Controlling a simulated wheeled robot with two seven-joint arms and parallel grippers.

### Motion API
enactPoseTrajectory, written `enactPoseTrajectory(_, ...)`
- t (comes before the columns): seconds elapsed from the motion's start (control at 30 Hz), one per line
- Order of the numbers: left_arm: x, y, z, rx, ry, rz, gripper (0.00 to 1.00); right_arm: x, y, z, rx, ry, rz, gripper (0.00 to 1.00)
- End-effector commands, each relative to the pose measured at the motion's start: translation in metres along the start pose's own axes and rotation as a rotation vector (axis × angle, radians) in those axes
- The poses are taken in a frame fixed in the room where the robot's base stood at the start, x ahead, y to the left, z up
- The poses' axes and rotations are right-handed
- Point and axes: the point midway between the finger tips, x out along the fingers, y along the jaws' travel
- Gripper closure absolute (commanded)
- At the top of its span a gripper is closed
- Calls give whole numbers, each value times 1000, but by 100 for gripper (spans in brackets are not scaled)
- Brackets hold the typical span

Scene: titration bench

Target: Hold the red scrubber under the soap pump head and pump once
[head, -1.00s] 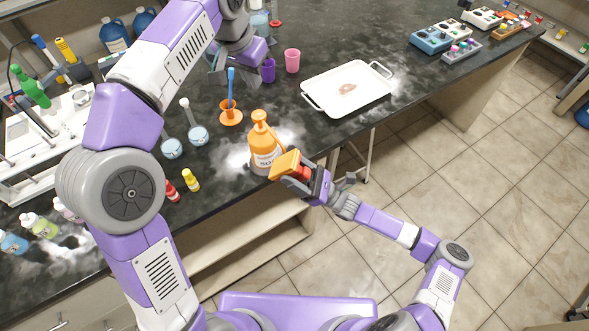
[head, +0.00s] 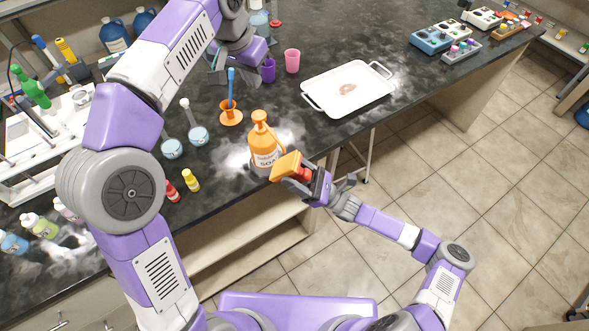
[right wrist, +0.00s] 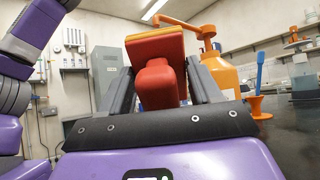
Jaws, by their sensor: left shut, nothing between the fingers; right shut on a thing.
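The red scrubber with an orange pad (head: 286,165) is at the front right of the orange soap bottle (head: 263,153), by the counter edge. My right gripper (head: 306,176) is shut on its red handle. In the right wrist view the scrubber's red handle (right wrist: 157,85) sits between the fingers, pad up. The pump head (head: 259,117) tops the bottle; in the right wrist view its spout (right wrist: 185,24) reaches left, behind and above the pad's top edge. I cannot tell whether the pad is directly beneath the outlet. My left gripper (head: 218,76) is shut and empty, above the counter behind the bottle.
An orange stand with a blue stick (head: 231,115), two flasks (head: 197,135), and red and yellow small bottles (head: 191,181) stand left of the soap. Purple and pink cups (head: 292,61) are behind. A white tray (head: 325,105) lies to the right.

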Motion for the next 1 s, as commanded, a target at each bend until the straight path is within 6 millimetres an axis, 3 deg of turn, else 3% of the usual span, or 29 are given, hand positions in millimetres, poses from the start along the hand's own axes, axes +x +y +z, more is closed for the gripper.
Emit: enactPoseTrajectory(1.0, -26, 0, -8, 0, 0, 0, 100, -48, 57, 32, -1, 0, 0, 61)
